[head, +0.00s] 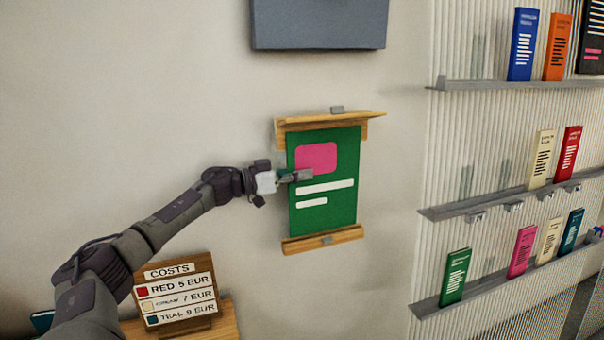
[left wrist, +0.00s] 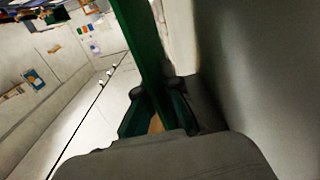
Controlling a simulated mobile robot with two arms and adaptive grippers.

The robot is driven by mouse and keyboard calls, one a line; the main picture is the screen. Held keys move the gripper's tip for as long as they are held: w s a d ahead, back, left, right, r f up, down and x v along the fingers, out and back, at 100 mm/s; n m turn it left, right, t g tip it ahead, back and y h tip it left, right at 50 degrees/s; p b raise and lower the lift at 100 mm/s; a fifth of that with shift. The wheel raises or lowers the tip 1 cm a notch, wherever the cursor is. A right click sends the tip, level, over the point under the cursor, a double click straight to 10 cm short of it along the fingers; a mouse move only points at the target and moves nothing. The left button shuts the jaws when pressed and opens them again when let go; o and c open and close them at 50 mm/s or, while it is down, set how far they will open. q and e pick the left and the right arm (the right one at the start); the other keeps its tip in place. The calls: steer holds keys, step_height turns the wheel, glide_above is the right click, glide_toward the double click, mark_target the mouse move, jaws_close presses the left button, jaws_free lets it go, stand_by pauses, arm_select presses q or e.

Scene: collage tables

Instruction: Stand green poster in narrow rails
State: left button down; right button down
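The green poster (head: 335,208), with a pink block and white bars, stands upright between an upper wooden rail (head: 305,124) and a lower wooden rail (head: 338,237) on the wall. Its bottom edge is at the lower rail and its top edge is close under the upper one; I cannot tell whether either edge sits inside its rail. My left gripper (head: 293,177) reaches in from the left and has its fingers on the poster's left side. In the left wrist view the green sheet (left wrist: 138,42) runs between the fingers (left wrist: 160,105), which are closed on it. My right gripper is out of view.
A grey box (head: 318,25) hangs above the rails. Shelves with small coloured cards (head: 478,283) line the ribbed wall at right. A wooden price sign (head: 178,291) stands at lower left beneath my left arm. The wall around the rails is bare.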

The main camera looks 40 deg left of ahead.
arm_select(q)
steer(key=shift+f, duration=0.2)
steer(key=shift+f, duration=0.4)
stand_by(0.5)
steer(key=shift+d+f, duration=0.1)
steer(key=shift+f, duration=0.45)
steer(key=c, duration=1.2)
jaws_free()
steer(key=shift+c, duration=0.2)
steer(key=shift+s, duration=0.1)
